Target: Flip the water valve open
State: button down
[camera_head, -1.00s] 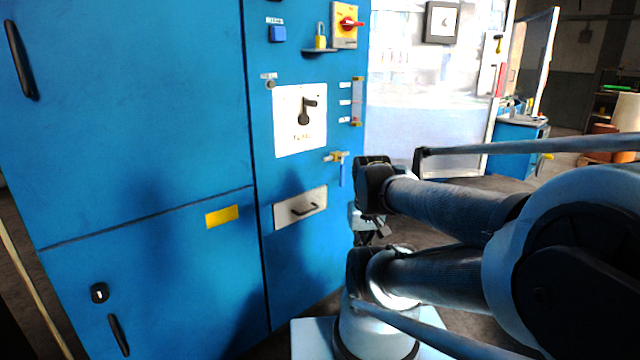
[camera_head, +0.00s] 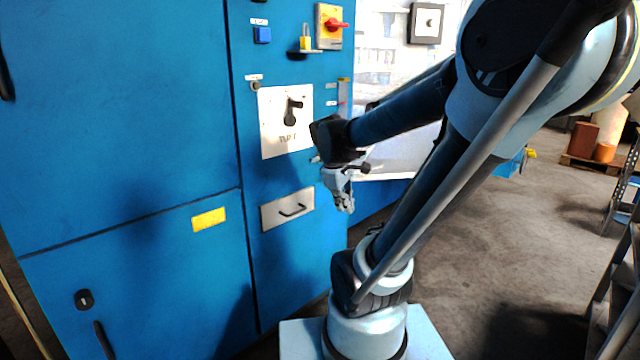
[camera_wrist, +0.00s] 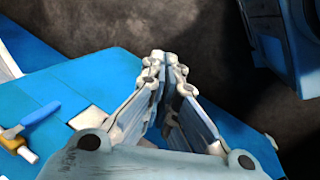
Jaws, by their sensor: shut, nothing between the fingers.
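The water valve shows in the wrist view at the left edge, with a brass body (camera_wrist: 12,141) and a blue lever handle (camera_wrist: 38,117) pointing up and to the right in the picture. In the head view my wrist hides most of the valve on the blue cabinet front. My gripper (camera_head: 345,204) hangs in front of the cabinet's right part, fingers pointing down. In the wrist view my gripper (camera_wrist: 166,62) has its fingertips together with nothing between them. It is apart from the valve, to the right of the lever in that view.
Open floor (camera_head: 480,240) lies to the right.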

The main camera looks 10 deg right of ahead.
jog(key=w+a+n+t+h, duration=0.1)
jog(key=w+a+n, duration=0.2)
jog(key=w+n, duration=0.2)
jog(key=w+a+r+n+t+h, duration=0.1)
jog(key=w+a+n, duration=0.3)
jog(key=w, duration=0.7)
jog(key=w+a+n+h, duration=0.2)
jog(key=w+a+n, duration=0.2)
jog(key=w, duration=0.5)
jog(key=shift+r+n+t, duration=0.4)
jog(key=shift+n, duration=0.8)
jog(key=shift+w, duration=0.15)
jog(key=w+d+r+x, duration=0.1)
jog(key=d+r+x, duration=0.1)
jog(key=x, duration=1)
jog(key=shift+w+f, duration=0.15)
jog(key=shift+w, duration=0.1)
